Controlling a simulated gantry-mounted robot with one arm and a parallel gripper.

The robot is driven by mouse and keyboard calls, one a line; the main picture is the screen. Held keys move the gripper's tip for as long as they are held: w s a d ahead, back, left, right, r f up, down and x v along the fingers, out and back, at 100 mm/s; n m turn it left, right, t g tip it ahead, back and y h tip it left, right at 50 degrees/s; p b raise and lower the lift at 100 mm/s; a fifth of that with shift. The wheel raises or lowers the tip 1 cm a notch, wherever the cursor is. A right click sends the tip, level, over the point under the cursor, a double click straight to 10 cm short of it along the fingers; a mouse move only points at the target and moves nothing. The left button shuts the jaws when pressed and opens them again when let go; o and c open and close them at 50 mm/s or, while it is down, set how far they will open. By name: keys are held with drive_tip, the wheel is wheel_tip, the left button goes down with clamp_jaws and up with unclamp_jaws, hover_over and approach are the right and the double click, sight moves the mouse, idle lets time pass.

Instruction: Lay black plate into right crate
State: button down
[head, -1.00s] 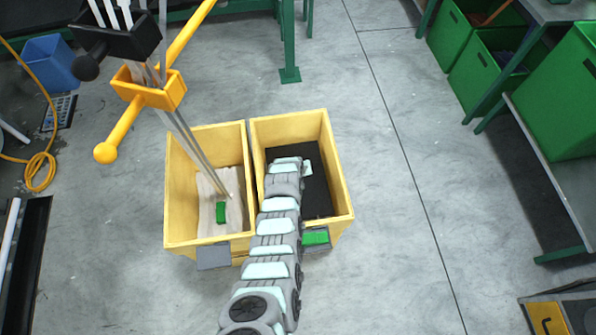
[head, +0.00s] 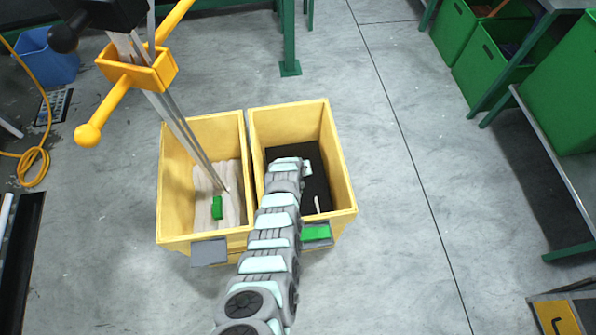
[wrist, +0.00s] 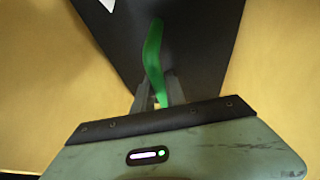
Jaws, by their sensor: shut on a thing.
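The right crate (head: 341,170) is yellow and open-topped; its yellow walls also flank the wrist view (wrist: 275,60). My arm reaches down into it, and the arm covers my gripper in the head view. In the wrist view my gripper (wrist: 156,92) is shut on a green handle (wrist: 153,55). The black plate (wrist: 205,45) spreads out behind this handle, between the crate walls. A black surface (head: 317,182) shows low inside the right crate in the head view. I cannot tell whether the plate touches the bottom.
The left yellow crate (head: 173,180) adjoins the right one and holds pale material with a green handle (head: 217,207). A yellow-orange fixture (head: 140,68) with pale straps rises over it. Green bins (head: 500,55) stand at right. Grey floor lies clear between.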

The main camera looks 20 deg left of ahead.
drive_tip(key=shift+f+b, duration=3.95)
drive_tip(key=shift+f, duration=0.55)
drive_tip(key=c, duration=1.3)
unclamp_jaws()
drive_tip(key=shift+f, duration=0.1)
drive_tip(key=p+v, duration=0.5)
drive_tip(key=shift+r, duration=0.4)
drive_tip(key=shift+p+v, duration=1.1)
drive_tip(key=shift+v, duration=1.3)
drive_tip(key=shift+s+d, duration=0.1)
drive_tip(key=shift+s, duration=0.15)
